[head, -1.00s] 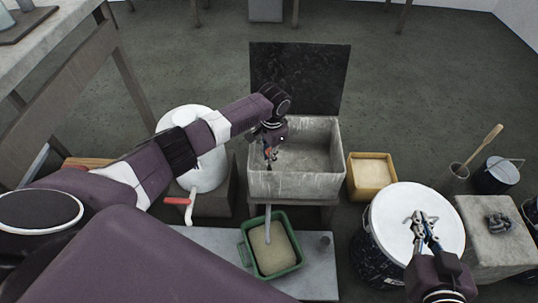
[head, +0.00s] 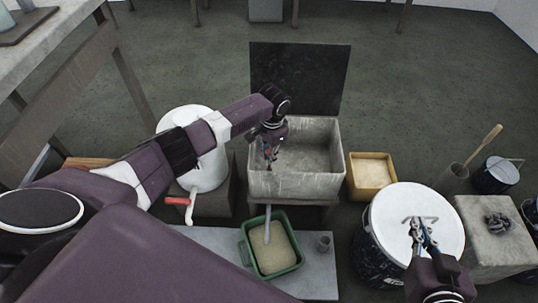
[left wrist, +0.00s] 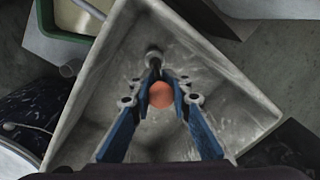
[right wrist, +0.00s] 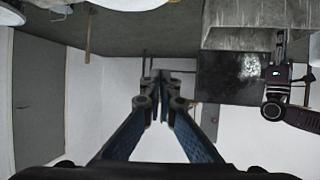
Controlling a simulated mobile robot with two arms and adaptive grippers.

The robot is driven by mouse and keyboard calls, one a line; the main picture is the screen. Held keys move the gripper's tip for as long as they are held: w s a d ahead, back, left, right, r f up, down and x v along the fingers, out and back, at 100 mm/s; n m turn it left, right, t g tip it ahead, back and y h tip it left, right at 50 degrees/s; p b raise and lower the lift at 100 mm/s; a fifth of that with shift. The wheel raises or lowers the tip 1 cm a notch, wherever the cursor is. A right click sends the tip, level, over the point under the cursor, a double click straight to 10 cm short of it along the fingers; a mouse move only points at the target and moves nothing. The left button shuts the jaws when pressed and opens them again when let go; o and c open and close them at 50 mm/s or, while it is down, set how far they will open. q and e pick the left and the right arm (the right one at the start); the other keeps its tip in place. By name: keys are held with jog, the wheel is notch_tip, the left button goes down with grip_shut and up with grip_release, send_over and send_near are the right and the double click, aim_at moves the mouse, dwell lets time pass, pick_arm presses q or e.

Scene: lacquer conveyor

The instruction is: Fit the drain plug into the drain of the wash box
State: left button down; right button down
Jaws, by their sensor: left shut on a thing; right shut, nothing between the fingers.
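The wash box (head: 290,186) is a grey, stained, open-topped basin in the middle of the head view. My left gripper (head: 268,160) reaches over its left side, pointing down. In the left wrist view the gripper (left wrist: 160,82) is shut on the orange-red drain plug (left wrist: 160,96), above the box interior. A round grey fitting (left wrist: 153,54), which may be the drain, shows just beyond the fingertips, near a corner of the box. The gap between plug and box floor cannot be told. My right gripper (head: 418,224) is shut and empty over a white-lidded drum.
A green tub (head: 268,270) stands below the box front, with a pale pipe above it. A yellow-rimmed tray (head: 371,184) is right of the box, and the drum lid (head: 440,212) is nearer. A white bucket (head: 207,172) stands left, behind my left arm.

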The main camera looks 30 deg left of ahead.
jog(key=shift+s+d+f+g+h, duration=0.2)
jog(key=shift+s+f+g, duration=0.15)
jog(key=shift+f, duration=0.2)
jog(key=shift+s+d+f+g+h, duration=0.15)
jog(key=shift+s+f+g, duration=0.1)
jog(key=shift+s+f, duration=0.2)
jog(key=shift+f, duration=0.2)
pick_arm(q)
jog(key=shift+p, duration=0.3)
pick_arm(e)
jog(key=shift+s, duration=0.15)
pick_arm(q)
jog(key=shift+p, duration=0.3)
pick_arm(e)
jog(key=shift+s+d+f+g+h, duration=0.15)
jog(key=shift+s+d+f+g, duration=0.15)
jog(key=shift+s+f+g, duration=0.35)
jog(key=shift+s+d+f+g+h, duration=0.1)
jog(key=shift+s+d+f+g, duration=0.15)
jog(key=shift+s+f+g, duration=0.35)
jog(key=shift+s+f, duration=0.1)
pick_arm(q)
jog(key=shift+f, duration=0.1)
pick_arm(e)
jog(key=shift+w+t, duration=0.2)
jog(key=shift+t, duration=0.05)
